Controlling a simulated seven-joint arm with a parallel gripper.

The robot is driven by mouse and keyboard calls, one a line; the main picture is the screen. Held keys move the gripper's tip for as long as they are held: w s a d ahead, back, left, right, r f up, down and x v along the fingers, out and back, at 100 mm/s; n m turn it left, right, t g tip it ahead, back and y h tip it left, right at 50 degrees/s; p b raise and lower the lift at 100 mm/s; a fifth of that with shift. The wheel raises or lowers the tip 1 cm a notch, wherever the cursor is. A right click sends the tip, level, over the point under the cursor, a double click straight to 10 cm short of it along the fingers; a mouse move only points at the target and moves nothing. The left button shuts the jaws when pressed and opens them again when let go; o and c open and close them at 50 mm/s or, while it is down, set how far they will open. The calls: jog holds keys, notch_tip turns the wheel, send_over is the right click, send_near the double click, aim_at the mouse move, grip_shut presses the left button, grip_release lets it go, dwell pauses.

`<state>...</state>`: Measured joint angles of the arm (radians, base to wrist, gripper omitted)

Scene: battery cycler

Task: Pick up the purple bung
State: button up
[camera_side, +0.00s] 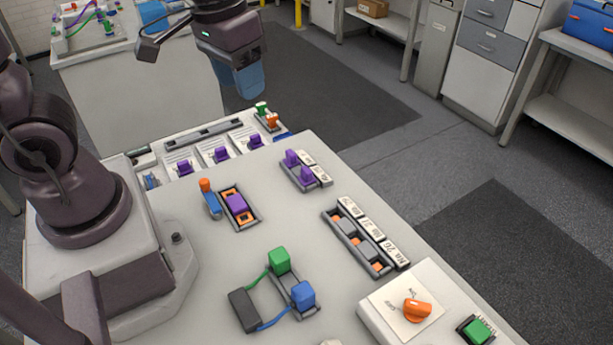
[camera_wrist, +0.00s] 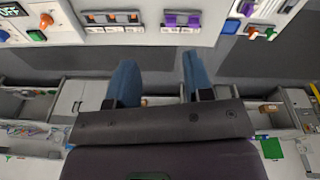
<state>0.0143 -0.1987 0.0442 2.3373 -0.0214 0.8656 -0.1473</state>
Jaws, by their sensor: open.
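Several purple pieces are in view, and I cannot tell for sure which is the bung. One purple block (camera_side: 236,203) sits in an orange-lined holder on the table. Two purple pegs (camera_side: 298,167) stand in a labelled rack; purple pieces of a rack also show at the top of the wrist view (camera_wrist: 181,20). Several more purple pieces (camera_side: 221,154) sit in white bays along the table's far left edge. My gripper (camera_wrist: 158,72) is open and empty, its blue fingers apart. In the side view a blue finger (camera_side: 250,80) hangs high beyond the table's far edge, clear of every purple piece.
An orange-topped blue piece (camera_side: 210,198) stands beside the holder. A labelled rack with orange slots (camera_side: 357,242), green (camera_side: 279,260) and blue (camera_side: 303,294) blocks with cables, and a switch box with an orange knob (camera_side: 418,309) occupy the front. Bare table lies between them.

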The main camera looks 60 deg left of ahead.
aim_at(306, 169)
jog(key=w+a+f+n+g, duration=0.2)
jog(key=w+f+n, duration=1.15)
jog(key=n, duration=0.25)
jog(key=f, duration=0.8)
jog(key=s+f, duration=0.1)
jog(key=f, duration=0.4)
jog(key=shift+a, duration=0.25)
jog(key=c, duration=0.7)
